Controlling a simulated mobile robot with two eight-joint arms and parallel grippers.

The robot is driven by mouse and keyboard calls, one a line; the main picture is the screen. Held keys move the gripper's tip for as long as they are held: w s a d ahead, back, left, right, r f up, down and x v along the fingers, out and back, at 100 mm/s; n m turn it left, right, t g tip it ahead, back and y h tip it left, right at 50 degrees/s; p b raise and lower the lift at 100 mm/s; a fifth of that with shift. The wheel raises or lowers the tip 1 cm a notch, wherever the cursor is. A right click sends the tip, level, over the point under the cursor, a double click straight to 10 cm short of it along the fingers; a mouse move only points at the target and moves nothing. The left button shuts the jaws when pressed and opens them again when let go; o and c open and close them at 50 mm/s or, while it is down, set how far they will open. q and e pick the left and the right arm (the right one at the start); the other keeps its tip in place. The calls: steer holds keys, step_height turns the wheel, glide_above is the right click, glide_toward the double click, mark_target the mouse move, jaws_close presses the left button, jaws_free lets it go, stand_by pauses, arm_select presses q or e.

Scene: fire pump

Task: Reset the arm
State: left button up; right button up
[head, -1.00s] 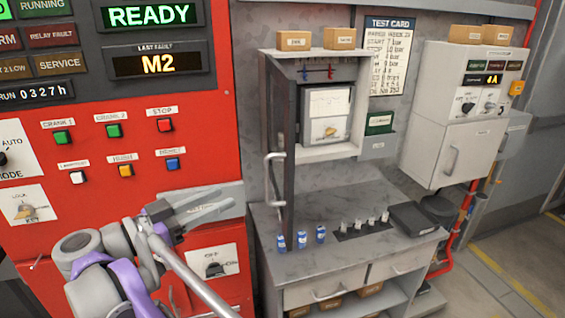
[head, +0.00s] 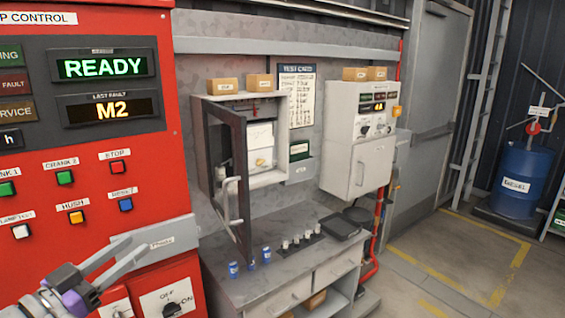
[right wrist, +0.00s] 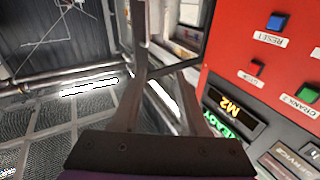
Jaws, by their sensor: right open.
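My right gripper (head: 136,257) is low on the left in the head view, in front of the lower part of the red pump control panel (head: 150,150). Its two grey fingers are apart, with nothing between them. In the right wrist view the fingers (right wrist: 163,72) are also spread and empty, with the red panel to their right. The panel's blue reset button (head: 125,205) is above the gripper in the head view; it also shows in the right wrist view (right wrist: 277,22). My left gripper is not in view.
A wall cabinet's dark-framed door (head: 228,170) stands open, jutting out right of the panel. Below it is a grey bench (head: 225,285) with small blue containers (head: 252,262). Open floor (head: 430,255) lies right, before a blue drum (head: 520,180).

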steer(key=w+d+r+n+t+y, duration=0.4)
steer(key=w+d+n+y, duration=0.2)
steer(key=w+d+y, duration=0.5)
steer(key=s+d+f+n+g+y, duration=0.15)
steer(key=s+d+f+g, duration=0.25)
steer(key=d+f, duration=0.55)
steer(key=s+d+f+n+g+y, duration=0.15)
steer(key=s+d+f+g, duration=0.3)
steer(key=d+f, duration=0.55)
steer(key=s+d+f+m+g+h, duration=0.1)
steer(key=s+d+f+g+h, duration=0.2)
steer(key=s+d+f, duration=0.4)
steer(key=s+d+f+m+g+h, duration=0.2)
steer(key=s+d+f+g+h, duration=0.1)
steer(key=s+d+f, duration=0.5)
steer(key=s+f+g, duration=0.1)
steer(key=s+f, duration=0.2)
steer(key=f, duration=0.1)
steer(key=shift+d+f+p, duration=0.15)
steer(key=shift+f+p, duration=0.2)
